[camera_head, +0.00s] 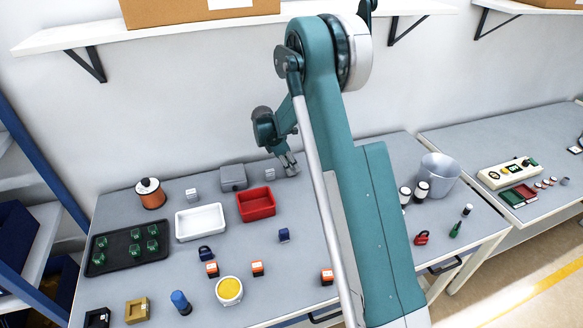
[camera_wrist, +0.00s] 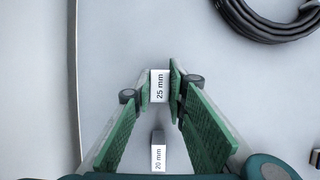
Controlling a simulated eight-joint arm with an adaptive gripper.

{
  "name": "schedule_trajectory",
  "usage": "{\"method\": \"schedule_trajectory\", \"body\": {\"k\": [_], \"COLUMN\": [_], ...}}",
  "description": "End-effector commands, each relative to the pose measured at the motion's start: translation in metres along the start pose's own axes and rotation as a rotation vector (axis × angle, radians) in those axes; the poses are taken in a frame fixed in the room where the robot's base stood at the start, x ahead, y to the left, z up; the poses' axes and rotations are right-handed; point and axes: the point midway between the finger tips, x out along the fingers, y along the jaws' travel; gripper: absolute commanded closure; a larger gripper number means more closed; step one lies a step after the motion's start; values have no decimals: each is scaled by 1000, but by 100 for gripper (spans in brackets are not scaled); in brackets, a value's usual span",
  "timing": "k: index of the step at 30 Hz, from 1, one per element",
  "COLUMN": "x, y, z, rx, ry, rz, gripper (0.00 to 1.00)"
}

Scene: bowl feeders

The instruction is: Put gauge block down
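The gauge block marked 25 mm (camera_wrist: 160,86) is white on its visible face and sits between the green-padded fingertips of my gripper (camera_wrist: 160,82) in the wrist view. Both pads appear to touch its sides, so my gripper is shut on it. In the head view my gripper (camera_head: 290,170) points down close to the back of the table. Whether the block touches the table, I cannot tell. A second gauge block marked 20 mm (camera_wrist: 158,157) stands apart on the table; in the head view a small pale block (camera_head: 269,174) shows just left of my gripper.
A grey box (camera_head: 233,178) and a red bin (camera_head: 257,215) lie left of my gripper. A coiled black cable (camera_wrist: 262,30) is at the wrist view's upper right. The wall (camera_wrist: 35,90) runs close along the left. The grey table (camera_wrist: 120,45) ahead of the fingertips is clear.

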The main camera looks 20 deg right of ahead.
Motion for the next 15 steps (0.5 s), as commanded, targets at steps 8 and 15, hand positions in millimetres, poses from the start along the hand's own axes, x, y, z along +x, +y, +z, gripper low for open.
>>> {"method": "schedule_trajectory", "body": {"k": [8,15], "x": [0,-2], "y": [0,0], "z": [0,1], "rx": [0,0], "ry": [0,0], "rz": [0,0], "gripper": [70,70]}}
